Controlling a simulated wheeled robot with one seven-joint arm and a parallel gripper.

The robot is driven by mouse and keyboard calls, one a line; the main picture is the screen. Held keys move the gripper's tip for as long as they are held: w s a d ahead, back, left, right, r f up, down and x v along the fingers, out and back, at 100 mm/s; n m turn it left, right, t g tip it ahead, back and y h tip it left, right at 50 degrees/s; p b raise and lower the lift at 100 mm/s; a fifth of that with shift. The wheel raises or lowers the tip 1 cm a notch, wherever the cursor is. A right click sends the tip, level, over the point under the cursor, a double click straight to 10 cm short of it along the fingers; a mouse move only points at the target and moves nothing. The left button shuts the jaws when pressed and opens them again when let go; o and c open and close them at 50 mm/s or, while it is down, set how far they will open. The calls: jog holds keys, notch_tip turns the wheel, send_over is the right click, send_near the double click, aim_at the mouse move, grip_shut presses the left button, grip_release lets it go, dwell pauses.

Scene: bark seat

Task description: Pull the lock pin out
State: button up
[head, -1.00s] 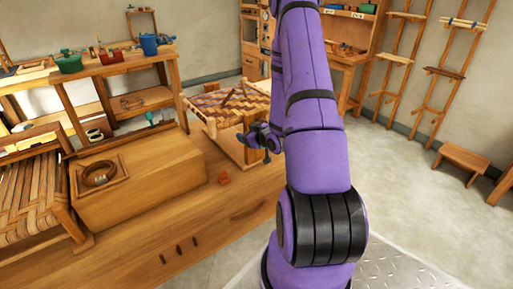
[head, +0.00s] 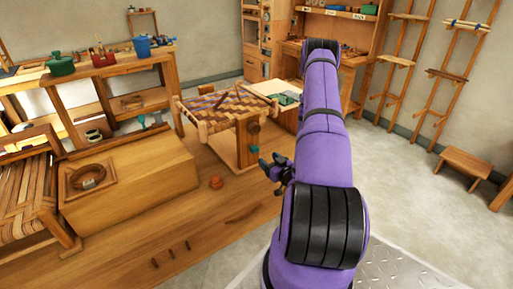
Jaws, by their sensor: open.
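A woven bark seat (head: 222,108) on a wooden stand is left of my arm, at the middle of the view. A small dark round part (head: 253,128) and a small teal part (head: 254,149) show on the stand's near right upright; I cannot tell whether either is the lock pin. My gripper (head: 268,172) is open and empty, below and right of the teal part and apart from it in the picture. My purple arm hides part of the gripper's right side.
A small orange-red piece (head: 216,183) lies on the wooden bench (head: 225,205).

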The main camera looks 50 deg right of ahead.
aim_at(256, 149)
jog(key=x, duration=1)
jog(key=shift+w, duration=0.2)
jog(key=shift+c, duration=0.4)
